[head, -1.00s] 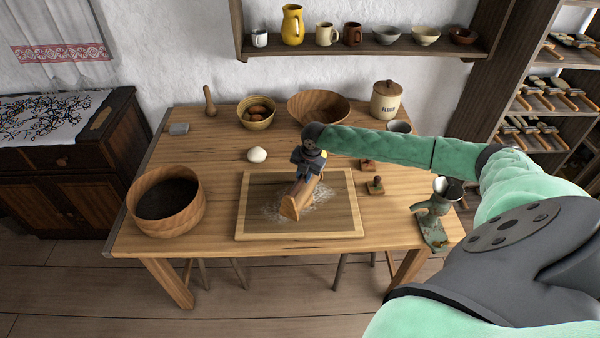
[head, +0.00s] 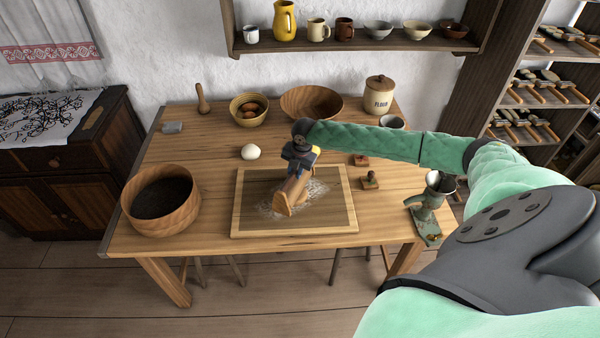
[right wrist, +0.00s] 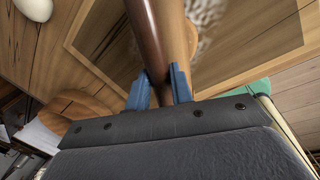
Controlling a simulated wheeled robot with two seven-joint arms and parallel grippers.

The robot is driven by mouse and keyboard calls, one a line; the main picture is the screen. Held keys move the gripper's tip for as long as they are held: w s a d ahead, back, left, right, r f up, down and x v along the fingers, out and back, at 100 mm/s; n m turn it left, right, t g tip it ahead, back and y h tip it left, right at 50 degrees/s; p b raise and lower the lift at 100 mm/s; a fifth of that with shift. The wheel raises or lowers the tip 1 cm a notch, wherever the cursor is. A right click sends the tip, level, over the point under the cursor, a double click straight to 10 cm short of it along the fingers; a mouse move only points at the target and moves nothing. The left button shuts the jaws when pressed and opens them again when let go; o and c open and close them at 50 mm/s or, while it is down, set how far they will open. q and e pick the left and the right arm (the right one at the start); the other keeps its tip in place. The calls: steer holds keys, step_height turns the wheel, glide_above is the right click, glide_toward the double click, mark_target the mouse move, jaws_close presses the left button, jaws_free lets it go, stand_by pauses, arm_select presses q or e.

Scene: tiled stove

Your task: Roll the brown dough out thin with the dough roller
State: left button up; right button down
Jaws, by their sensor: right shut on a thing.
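My right gripper (head: 300,158) is shut on a brown wooden tool (head: 289,195) with a broad, angled lower end. It holds the tool slanted above or on the wood-framed board (head: 293,234). I cannot tell whether it touches the board or is the dough roller. In the right wrist view the tool (right wrist: 163,35) runs between my blue fingertips (right wrist: 160,85). White flour (head: 318,188) lies scattered on the board. I see no brown dough clearly; the tool may hide some. A pale round lump (head: 251,152) sits behind the board. My left gripper is not in view.
A wooden pin (head: 202,100), an egg bowl (head: 240,99), an empty bowl (head: 299,98) and a flour jar (head: 379,98) stand behind.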

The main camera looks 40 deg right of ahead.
steer(key=shift+w+a, duration=0.55)
steer(key=shift+w, duration=0.4)
steer(key=shift+w+a, duration=0.55)
steer(key=shift+w, duration=0.35)
steer(key=shift+s+d+p, duration=0.25)
steer(key=shift+s+d, duration=0.15)
steer(key=shift+s, duration=0.3)
steer(key=shift+s+d+p, duration=0.3)
steer(key=shift+s+d, duration=0.05)
steer(key=shift+s, duration=0.3)
steer(key=shift+s+d+p, duration=0.25)
steer(key=shift+s+d, duration=0.15)
steer(key=shift+s, duration=0.3)
steer(key=shift+s+d+f, duration=0.1)
steer(key=shift+s+d, duration=0.2)
steer(key=shift+s, duration=0.25)
steer(key=shift+s+d+f, duration=0.1)
steer(key=shift+s+d, duration=0.2)
steer(key=shift+s, duration=0.25)
